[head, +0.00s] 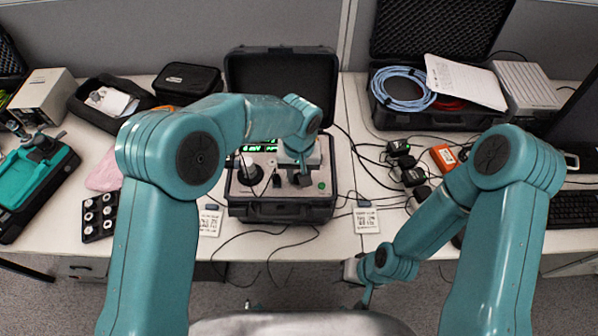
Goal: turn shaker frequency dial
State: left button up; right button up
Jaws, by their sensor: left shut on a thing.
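The shaker unit (283,212) is an open black case with a light grey panel, in the middle of the table. Green lit displays (258,148) show at the back of the panel. A black round shaker head (250,174) stands on the panel's left. My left gripper (292,179) reaches down onto the right half of the panel and is shut on the frequency dial, which its fingers mostly hide. A green button (321,186) lies just right of it. My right gripper (364,296) hangs low in front of the table edge, small and partly hidden; its jaws cannot be made out.
Cables run over the table in front of and right of the case. Printed cards (367,221) lie near the front edge. Small black boxes and an orange box (443,158) stand at the right. A black tray of round parts (99,216) is at the left.

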pick_arm(q)
jog(key=m+b, duration=0.2)
jog(key=m, duration=0.2)
jog(key=shift+m+b, duration=0.4)
jog(key=shift+m, duration=0.8)
jog(key=shift+r+m, duration=0.1)
jog(key=shift+m, duration=1.5)
jog(key=o, duration=1.1)
jog(key=shift+c, duration=0.2)
notch_tip(320, 180, up, 16)
jog(key=b, duration=0.1)
jog(key=shift+r, duration=0.15)
jog(key=shift+s, duration=0.1)
